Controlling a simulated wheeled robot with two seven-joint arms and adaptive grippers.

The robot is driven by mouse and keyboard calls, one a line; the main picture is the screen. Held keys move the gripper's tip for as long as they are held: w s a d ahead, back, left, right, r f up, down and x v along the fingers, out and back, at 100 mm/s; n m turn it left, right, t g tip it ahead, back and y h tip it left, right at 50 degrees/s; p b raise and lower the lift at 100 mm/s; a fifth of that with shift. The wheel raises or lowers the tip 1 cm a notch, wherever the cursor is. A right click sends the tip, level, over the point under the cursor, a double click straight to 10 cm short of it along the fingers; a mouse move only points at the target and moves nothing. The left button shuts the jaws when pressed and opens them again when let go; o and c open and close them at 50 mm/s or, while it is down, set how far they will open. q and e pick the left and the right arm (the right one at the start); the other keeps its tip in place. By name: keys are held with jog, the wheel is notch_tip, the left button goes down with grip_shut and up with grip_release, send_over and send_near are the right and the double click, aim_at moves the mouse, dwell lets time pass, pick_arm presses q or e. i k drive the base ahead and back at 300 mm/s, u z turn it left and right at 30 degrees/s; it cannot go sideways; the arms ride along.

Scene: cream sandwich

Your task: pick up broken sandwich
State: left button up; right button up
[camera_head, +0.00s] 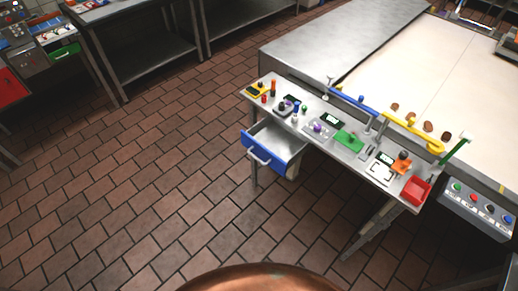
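Several small brown round pieces, which look like sandwich cookies, lie in a row on the pale belt surface at the right, behind the yellow bar. The leftmost is a brown piece (394,106) and the rightmost is a brown piece (446,136). They are too small to tell which one is broken. Neither of my grippers shows in the head view.
A metal workbench (312,112) holds small tools, a green block (348,141) and a red bin (415,192). Its blue-fronted drawer (262,153) stands open. A button panel (478,206) is at the right. The tiled floor (130,190) at the left is clear.

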aim_at(394, 106)
jog(key=z, duration=1.5)
